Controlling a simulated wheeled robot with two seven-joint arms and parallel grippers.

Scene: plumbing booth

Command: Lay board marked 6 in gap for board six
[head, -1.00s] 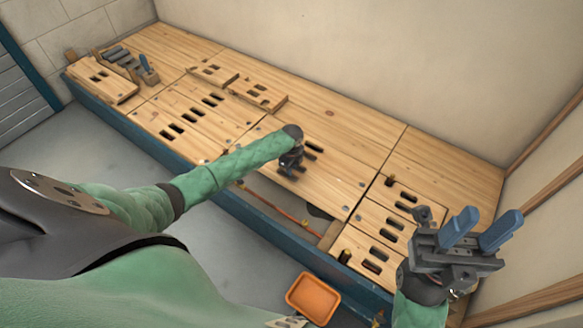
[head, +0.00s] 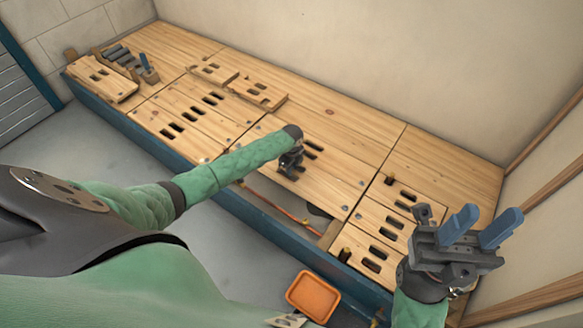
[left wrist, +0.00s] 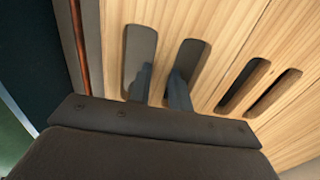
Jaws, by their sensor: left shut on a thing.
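My left gripper (head: 290,170) is shut on a slotted wooden board (head: 318,187) in the middle of the bench. In the left wrist view its fingers (left wrist: 162,88) reach into two neighbouring slots of the board (left wrist: 222,60), around the strip between them. The number on this board cannot be read. An open gap (head: 270,195) lies along its near side, with a copper pipe inside. I cannot tell whether the board rests on its supports. My right gripper (head: 480,228) is open and empty above the right end of the bench.
Slotted boards (head: 390,220) lie at the right, and more (head: 185,118) at the left. Two small slotted pieces (head: 256,95) lie on the back boards. A rack with grey cylinders (head: 125,62) stands back left. An orange tray (head: 313,297) is in front of the bench.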

